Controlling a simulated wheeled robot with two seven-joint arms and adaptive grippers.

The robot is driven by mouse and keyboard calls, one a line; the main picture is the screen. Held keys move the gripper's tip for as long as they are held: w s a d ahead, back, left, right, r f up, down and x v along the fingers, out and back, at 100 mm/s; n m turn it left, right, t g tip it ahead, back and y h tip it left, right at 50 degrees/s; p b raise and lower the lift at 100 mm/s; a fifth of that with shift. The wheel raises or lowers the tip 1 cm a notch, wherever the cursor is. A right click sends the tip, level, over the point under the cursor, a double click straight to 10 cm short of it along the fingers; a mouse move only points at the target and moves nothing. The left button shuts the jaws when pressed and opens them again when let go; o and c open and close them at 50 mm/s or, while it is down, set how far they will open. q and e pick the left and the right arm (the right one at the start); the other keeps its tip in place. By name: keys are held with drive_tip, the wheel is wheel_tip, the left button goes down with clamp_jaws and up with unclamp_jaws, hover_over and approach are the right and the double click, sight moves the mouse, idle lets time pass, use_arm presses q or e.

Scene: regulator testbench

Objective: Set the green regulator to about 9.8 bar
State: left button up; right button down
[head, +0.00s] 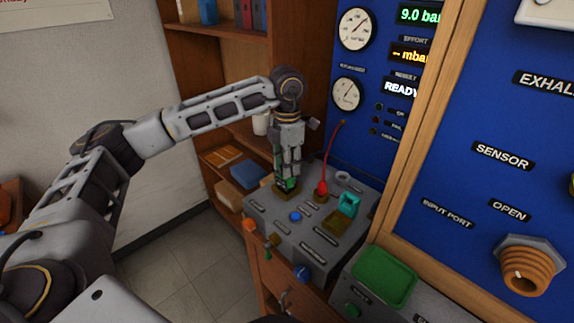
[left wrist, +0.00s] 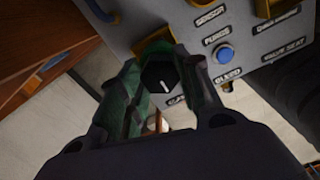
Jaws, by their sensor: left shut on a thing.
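My left gripper (head: 289,172) points down over the left part of the grey bench panel. It is shut on the green regulator (head: 291,184), of which only a little green shows between and below the fingers. In the left wrist view, the left gripper's fingers (left wrist: 165,85) close around a dark knob (left wrist: 159,77) with a short white mark on its face. The green display (head: 418,15) reads 9.0, with its unit cut off by the wooden frame. My right gripper is not in view.
A red plug (head: 322,187) with a red cable stands right of the gripper. A teal part (head: 348,205), a blue button (head: 296,216) and a green tray (head: 384,276) are nearby. Two dials (head: 355,29) hang on the blue wall. A wooden shelf (head: 216,110) stands behind my left arm.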

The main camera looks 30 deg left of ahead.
use_arm(q)
drive_tip(key=shift+m+b, duration=0.4)
drive_tip(key=shift+m, duration=1)
drive_tip(key=shift+m+b, duration=0.5)
drive_tip(key=shift+m, duration=1.4)
drive_tip(key=shift+m+b, duration=0.4)
drive_tip(key=shift+m, duration=0.9)
drive_tip(key=shift+r+m+b, duration=0.1)
drive_tip(key=shift+m+b, duration=0.2)
drive_tip(key=shift+m, duration=0.5)
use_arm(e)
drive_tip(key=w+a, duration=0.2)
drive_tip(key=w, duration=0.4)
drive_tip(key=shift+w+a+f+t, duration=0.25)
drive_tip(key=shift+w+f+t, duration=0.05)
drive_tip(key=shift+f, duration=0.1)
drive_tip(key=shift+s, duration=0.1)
